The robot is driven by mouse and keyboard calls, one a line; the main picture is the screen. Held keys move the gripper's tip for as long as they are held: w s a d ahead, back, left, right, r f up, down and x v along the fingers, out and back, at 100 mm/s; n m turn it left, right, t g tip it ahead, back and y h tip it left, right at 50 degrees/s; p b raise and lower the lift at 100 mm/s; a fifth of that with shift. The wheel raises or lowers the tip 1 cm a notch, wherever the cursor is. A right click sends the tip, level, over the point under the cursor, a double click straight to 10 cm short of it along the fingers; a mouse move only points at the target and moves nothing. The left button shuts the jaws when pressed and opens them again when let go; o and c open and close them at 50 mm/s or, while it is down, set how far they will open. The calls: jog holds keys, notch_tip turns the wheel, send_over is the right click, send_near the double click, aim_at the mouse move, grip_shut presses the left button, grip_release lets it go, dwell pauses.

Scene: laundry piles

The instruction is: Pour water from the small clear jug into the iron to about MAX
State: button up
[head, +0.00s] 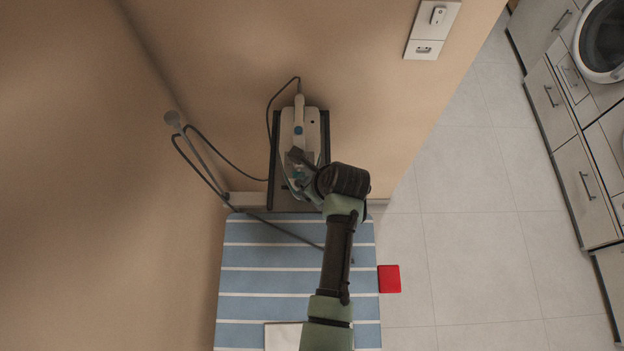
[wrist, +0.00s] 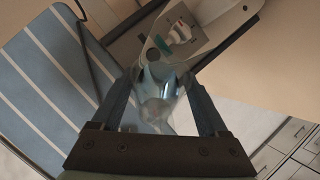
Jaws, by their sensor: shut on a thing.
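The iron (head: 299,113), white and grey with teal parts, rests on a dark stand plate (head: 273,170) at the far end of the ironing board. It also shows at the top of the wrist view (wrist: 176,38). My gripper (head: 303,172) is over the near end of the iron. In the wrist view my gripper (wrist: 160,88) is shut on the small clear jug (wrist: 160,112), which sits between the fingers with its far end close to the iron. The jug's water level, its exact tilt and the iron's filling opening are not clear. In the head view my wrist largely hides the jug.
The blue-and-white striped ironing board (head: 250,283) lies below my arm, with a pale flat item (head: 281,336) at its near end. A cord (head: 200,172) loops at the left. A red square (head: 389,279) lies right of the board. Clear floor (head: 470,220) separates it from cabinets (head: 575,180).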

jog(key=shift+w+a+r+g+h+p, duration=0.15)
jog(key=shift+r+g+h+p, duration=0.4)
jog(key=shift+p, duration=0.85)
dwell(3.7)
jog(key=shift+w+a+r+g+h+p, duration=0.1)
jog(key=shift+g+h+p, duration=0.1)
jog(key=shift+g+h, duration=0.3)
jog(key=shift+w+a+r+g+h+p, duration=0.15)
jog(key=shift+g+h, duration=0.1)
jog(key=shift+h, duration=0.4)
dwell(1.8)
